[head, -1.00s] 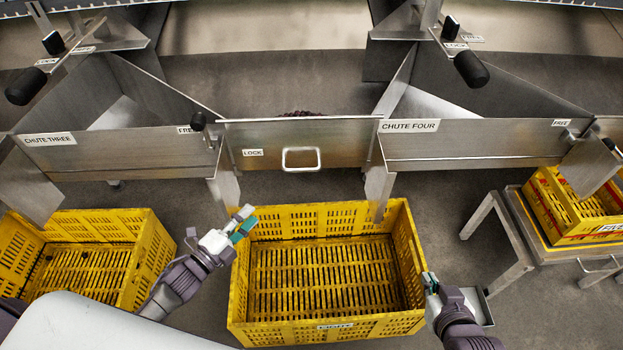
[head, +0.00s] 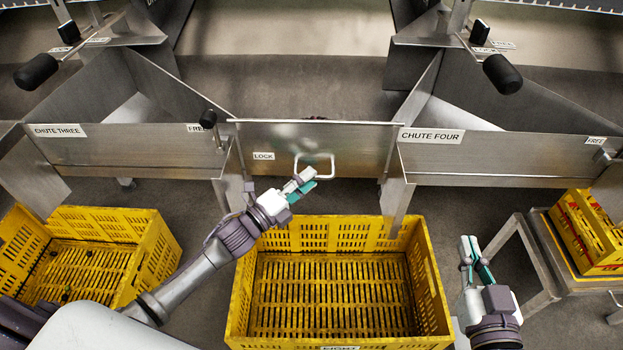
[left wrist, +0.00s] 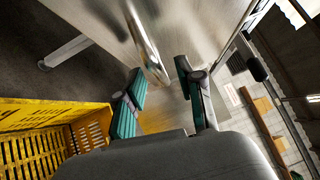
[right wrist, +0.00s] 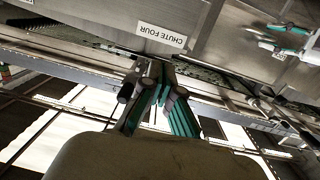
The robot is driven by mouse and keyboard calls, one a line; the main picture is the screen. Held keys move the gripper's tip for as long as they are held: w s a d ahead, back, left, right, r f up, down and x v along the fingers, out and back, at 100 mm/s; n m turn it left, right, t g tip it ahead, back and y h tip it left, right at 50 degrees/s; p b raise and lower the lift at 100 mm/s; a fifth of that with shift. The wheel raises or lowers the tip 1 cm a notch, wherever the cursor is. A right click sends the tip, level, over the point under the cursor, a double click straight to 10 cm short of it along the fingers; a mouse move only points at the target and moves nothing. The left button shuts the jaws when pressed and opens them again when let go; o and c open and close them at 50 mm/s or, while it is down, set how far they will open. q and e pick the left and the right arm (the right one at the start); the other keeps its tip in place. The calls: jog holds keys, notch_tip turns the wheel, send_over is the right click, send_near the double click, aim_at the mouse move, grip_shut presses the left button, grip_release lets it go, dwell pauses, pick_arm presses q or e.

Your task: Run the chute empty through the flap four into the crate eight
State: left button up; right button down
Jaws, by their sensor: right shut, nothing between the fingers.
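Chute four (head: 500,150) is a steel trough, its label also in the right wrist view (right wrist: 162,34). The part of its floor in view is bare. Left of it is a flat steel panel (head: 350,142) with a LOCK label and a wire handle (head: 315,157). Crate eight (head: 320,232) is yellow, on the floor below the panel, and looks empty. My left gripper (head: 304,182) is just below the handle; in the left wrist view its fingers are apart, with the handle (left wrist: 146,42) beyond them. My right gripper (head: 473,246) is shut and empty, right of the crate.
Chute three (head: 110,150) and another yellow crate (head: 150,235) are at left. A steel stand (head: 545,262) with a yellow crate (head: 590,255) is at right. Black-knobbed levers (head: 502,74) stick out above the chutes. Bare floor shows between crate eight and the stand.

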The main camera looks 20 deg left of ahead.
pick_arm(q)
jog(key=shift+x, duration=0.95)
grip_shut()
